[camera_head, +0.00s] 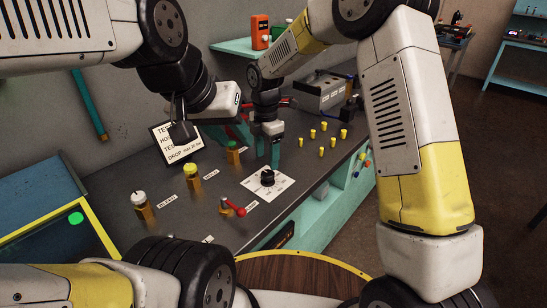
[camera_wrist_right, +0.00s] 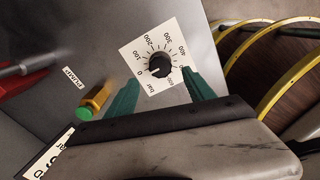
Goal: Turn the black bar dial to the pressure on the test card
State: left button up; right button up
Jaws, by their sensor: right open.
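The black bar dial (camera_head: 267,178) sits on a white scale plate (camera_head: 251,187) on the grey bench; the dial also shows in the right wrist view (camera_wrist_right: 160,65). Its scale runs from 0 past 400 in bar; I cannot tell its exact setting. My right gripper (camera_head: 262,150) is above and behind the dial in the head view. In the wrist view its teal fingers (camera_wrist_right: 160,80) are apart, with the dial just beyond their tips, seemingly untouched. The test card (camera_head: 171,153) leans at the back, partly hidden by my left gripper (camera_head: 181,118), whose jaw state is unclear. "DROP max 30 bar" seems readable.
A red-handled valve (camera_head: 232,208) stands just left of the scale plate. Brass fittings with white (camera_head: 143,205), yellow (camera_head: 193,178) and green (camera_head: 233,152) tops stand farther left and back. Several yellow-capped pegs (camera_head: 323,138) stand at right.

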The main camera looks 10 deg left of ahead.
aim_at(267, 173)
notch_tip(267, 173, down, 6)
jog(key=shift+r, duration=0.1)
grip_shut()
dwell(0.5)
